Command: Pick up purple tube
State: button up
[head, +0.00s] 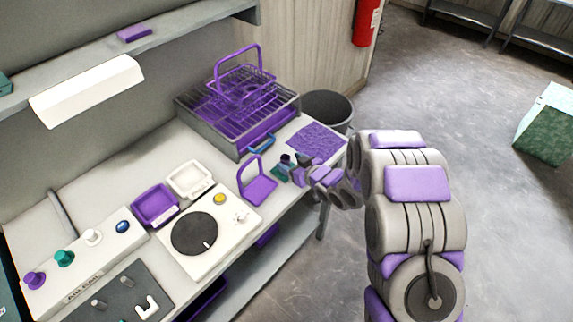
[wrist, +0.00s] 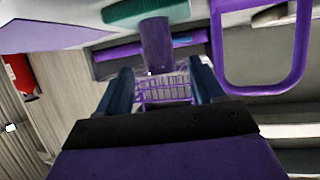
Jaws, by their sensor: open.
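The purple tube (wrist: 156,45) stands out from a teal base (wrist: 147,13) in the wrist view. In the head view the tube (head: 285,159) is small and partly crowded by my gripper, with the teal base (head: 279,173) beside it on the bench. My gripper (wrist: 160,72) is open, with one dark blue finger on each side of the tube's near end. Gaps show between the tube and both fingers. I cannot tell how far the tube reaches between them. In the head view my gripper (head: 299,168) is low over the bench's right end.
A purple looped stand (head: 258,186) is close left of my gripper, and also shows in the wrist view (wrist: 218,50). A grey tank (head: 232,150) with a purple wire basket (head: 240,75) stands behind. A purple cloth (head: 317,141) lies right. A dark bin (head: 328,107) stands beyond the bench.

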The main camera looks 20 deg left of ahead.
aim_at(287, 162)
jog(key=x, duration=0.3)
jog(key=shift+s+a+f, duration=0.2)
jog(key=shift+a, duration=0.1)
jog(key=shift+d+r, duration=0.25)
jog(key=shift+d, duration=0.3)
jog(key=shift+c, duration=0.2)
jog(key=shift+d+r, duration=0.1)
jog(key=shift+d, duration=0.3)
jog(key=c, duration=0.3)
jog(key=shift+s+a, duration=0.1)
jog(key=shift+a, duration=0.5)
jog(key=c, duration=0.6)
jog(key=shift+c, duration=1)
jog(key=shift+d, duration=0.2)
jog(key=shift+d+r, duration=0.1)
jog(key=r+p, duration=0.1)
jog(key=r, duration=0.2)
jog(key=shift+a, duration=0.2)
jog(key=s+a+r+p, duration=0.1)
jog(key=s+p, duration=0.4)
jog(key=s, duration=1)
jog(key=shift+s+a+r, duration=0.3)
jog(key=shift+a, duration=0.25)
